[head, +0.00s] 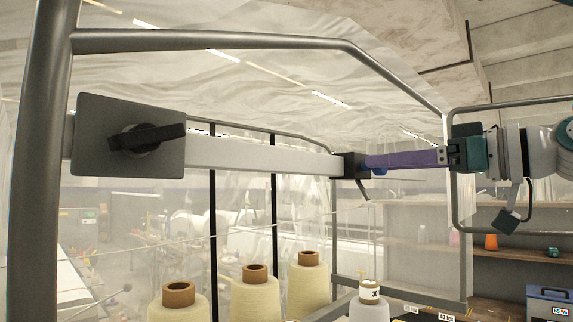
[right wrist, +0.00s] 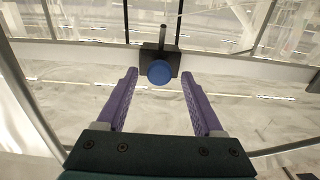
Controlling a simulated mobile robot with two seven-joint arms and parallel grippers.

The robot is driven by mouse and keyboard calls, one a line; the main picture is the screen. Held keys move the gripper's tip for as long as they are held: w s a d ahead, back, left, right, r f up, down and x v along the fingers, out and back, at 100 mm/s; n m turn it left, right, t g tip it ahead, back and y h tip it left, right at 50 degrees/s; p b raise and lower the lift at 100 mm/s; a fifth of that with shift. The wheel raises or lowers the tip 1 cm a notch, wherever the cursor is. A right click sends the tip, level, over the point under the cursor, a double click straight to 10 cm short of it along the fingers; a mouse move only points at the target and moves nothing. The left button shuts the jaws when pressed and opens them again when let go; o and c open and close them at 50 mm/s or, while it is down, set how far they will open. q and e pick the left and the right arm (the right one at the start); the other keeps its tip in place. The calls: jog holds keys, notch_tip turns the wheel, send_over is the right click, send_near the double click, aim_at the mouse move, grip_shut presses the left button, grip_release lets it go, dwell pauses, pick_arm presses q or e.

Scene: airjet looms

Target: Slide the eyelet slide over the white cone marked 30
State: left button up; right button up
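The eyelet slide is a black block (head: 354,166) at the right end of a pale horizontal rail (head: 260,156), with a small black arm hanging below it. Its blue knob (head: 380,170) is partly hidden by my gripper. My right gripper (head: 370,161) comes in from the right, its purple fingers reaching the slide. In the right wrist view the fingers are open (right wrist: 159,75), one on each side of the blue knob (right wrist: 159,73), with gaps to both sides. The white cone marked 30 (head: 369,309) stands below the slide, slightly to its right. My left gripper is not in view.
Several cream cones with brown tops, such as the nearest one (head: 179,305), stand to the left. A grey plate with a black handle (head: 130,137) is at the rail's left end. Grey frame tubes (head: 205,40) surround the rail. A shelf (head: 500,252) is behind at right.

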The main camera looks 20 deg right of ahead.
jog(key=b+v, duration=0.8)
jog(key=v, duration=0.2)
jog(key=shift+b, duration=0.3)
jog(key=shift+f, duration=0.1)
